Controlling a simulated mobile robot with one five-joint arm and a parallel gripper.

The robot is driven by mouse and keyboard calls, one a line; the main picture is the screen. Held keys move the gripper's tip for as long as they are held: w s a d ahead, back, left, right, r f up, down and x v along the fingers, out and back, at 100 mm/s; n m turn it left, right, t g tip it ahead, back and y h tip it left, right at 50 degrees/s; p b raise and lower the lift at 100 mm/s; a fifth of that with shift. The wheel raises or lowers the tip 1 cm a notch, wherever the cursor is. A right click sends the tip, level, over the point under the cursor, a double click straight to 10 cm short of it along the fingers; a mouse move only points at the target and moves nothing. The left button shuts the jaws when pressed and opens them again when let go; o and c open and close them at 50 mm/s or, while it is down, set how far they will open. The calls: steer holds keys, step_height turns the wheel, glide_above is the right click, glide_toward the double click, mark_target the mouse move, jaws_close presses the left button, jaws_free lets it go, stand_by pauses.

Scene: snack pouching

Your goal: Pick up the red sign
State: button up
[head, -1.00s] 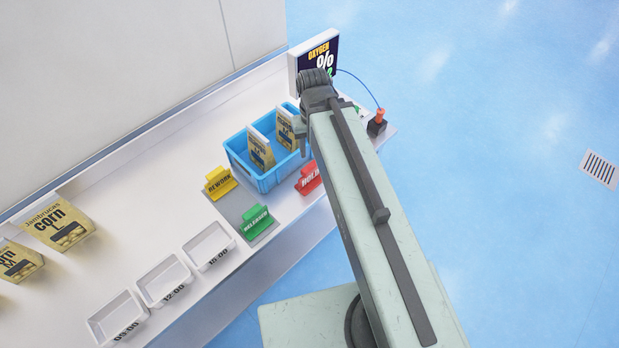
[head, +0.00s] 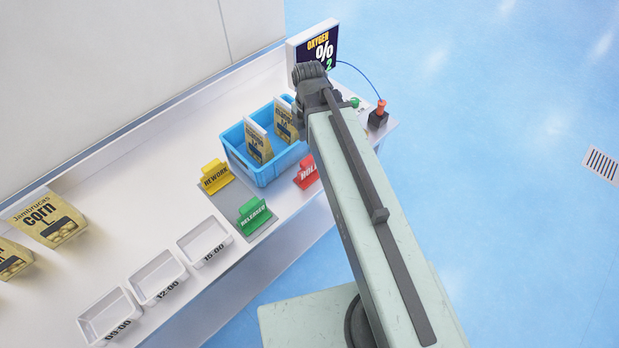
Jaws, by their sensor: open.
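The red sign (head: 307,172), lettered HOLD, stands on the white bench just in front of the blue crate's right end. Its right part is hidden behind my arm. My gripper (head: 306,118) is at the far end of the arm, beside the crate's right end and beyond the sign. Only a dark part of it shows, the arm hides its fingertips, and it is open. I see nothing held in it.
The blue crate (head: 235,152) holds corn pouches. The yellow REWORK sign (head: 215,177) and green RELEASED sign (head: 253,215) stand on a grey mat (head: 232,203). An oxygen display (head: 294,56) and a red-topped switch (head: 378,116) are at the far end. White trays (head: 204,241) line the front edge.

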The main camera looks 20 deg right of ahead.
mark_target(308, 161)
steer(key=f+b, duration=0.1)
steer(key=f, duration=0.1)
steer(key=w+f+n+b, duration=0.1)
steer(key=f+b, duration=0.1)
steer(key=f, duration=0.1)
steer(key=f+n+b, duration=0.1)
steer(key=f+b, duration=0.1)
steer(key=shift+w+f, duration=0.15)
steer(key=shift+w, duration=0.1)
step_height(308, 161, down, 3)
steer(key=b, duration=0.3)
steer(key=shift+f+b, duration=0.1)
steer(key=shift+b, duration=0.25)
steer(key=f+b, duration=0.5)
steer(key=shift+w+d+f, duration=0.1)
steer(key=shift+w+d, duration=0.2)
steer(key=shift+d, duration=0.1)
steer(key=shift+r, duration=0.2)
jaws_close()
